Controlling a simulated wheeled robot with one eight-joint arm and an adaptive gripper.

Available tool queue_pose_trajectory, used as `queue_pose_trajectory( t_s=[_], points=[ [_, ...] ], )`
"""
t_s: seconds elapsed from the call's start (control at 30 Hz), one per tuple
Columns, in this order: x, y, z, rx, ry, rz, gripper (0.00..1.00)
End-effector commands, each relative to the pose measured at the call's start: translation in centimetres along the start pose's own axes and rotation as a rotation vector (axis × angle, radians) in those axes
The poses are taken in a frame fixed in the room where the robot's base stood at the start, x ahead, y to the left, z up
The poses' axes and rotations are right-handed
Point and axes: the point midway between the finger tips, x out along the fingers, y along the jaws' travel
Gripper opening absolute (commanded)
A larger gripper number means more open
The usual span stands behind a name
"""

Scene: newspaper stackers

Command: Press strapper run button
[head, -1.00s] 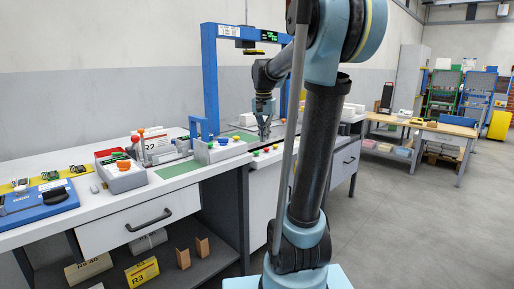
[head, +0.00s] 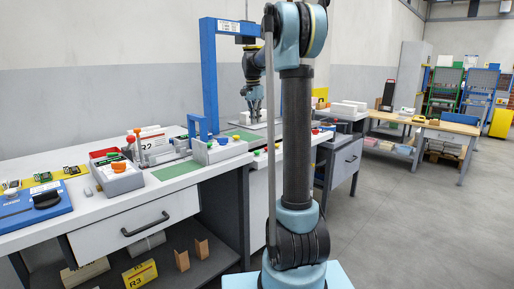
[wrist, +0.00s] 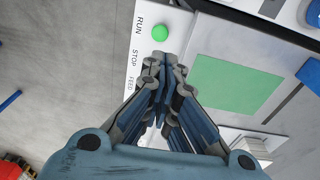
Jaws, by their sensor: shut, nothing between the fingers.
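The green run button (wrist: 160,33) sits on a white panel beside the word RUN in the wrist view. STOP and FEED are printed further along the panel, and their buttons are hidden behind my gripper there. My gripper (wrist: 165,75) is shut and empty. Its fingertips appear just below the green button in the wrist picture, and I see no contact with it. In the head view my gripper (head: 253,116) hangs above the bench by the blue strapper arch (head: 209,80). The small green button (head: 257,153) shows on the panel at the bench's front edge.
A green mat (wrist: 238,82) lies beside the panel. A white drawer (head: 135,218) is under the bench. Open floor (head: 400,235) lies to the right.

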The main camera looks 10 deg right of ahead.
Motion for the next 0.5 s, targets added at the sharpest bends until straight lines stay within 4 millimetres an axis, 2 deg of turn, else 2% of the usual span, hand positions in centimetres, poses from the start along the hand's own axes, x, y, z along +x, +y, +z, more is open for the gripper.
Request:
queue_pose_trajectory(
  t_s=[0.33,0.5],
  points=[
    [0.3,0.3,-0.5,0.006,0.0,0.001,0.0],
    [1.8,0.3,-0.5,0.007,0.0,0.0,0.0]
  ],
)
